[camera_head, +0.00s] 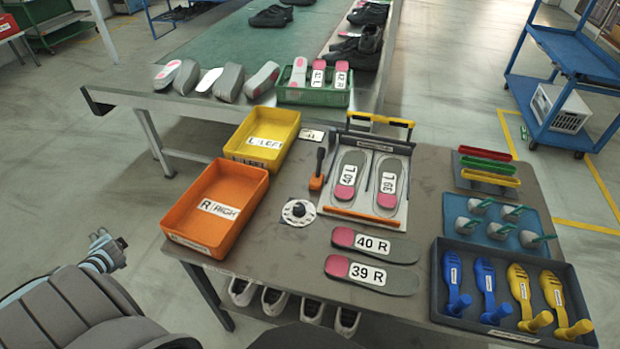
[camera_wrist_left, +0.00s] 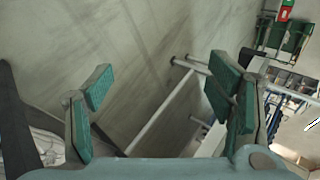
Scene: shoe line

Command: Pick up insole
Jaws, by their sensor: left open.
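Two grey insoles with pink heels, labelled 40 R (camera_head: 398,247) and 39 R (camera_head: 392,280), lie flat on the front part of the dark table in the head view. Two more, 40 L (camera_head: 354,162) and 39 L (camera_head: 390,168), lie side by side in a framed fixture (camera_head: 366,218) behind them. My left gripper (camera_head: 104,249) is left of the table, well apart from all insoles. In the left wrist view its green-padded fingers (camera_wrist_left: 160,105) are spread with nothing between them. My right gripper is not in view.
An orange R bin (camera_head: 196,240) and a yellow L bin (camera_head: 238,150) stand on the table's left side. A tray of blue and yellow tools (camera_head: 508,329) is front right. A green crate (camera_head: 312,96) with insoles is on the bench behind. White shoes sit below the table.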

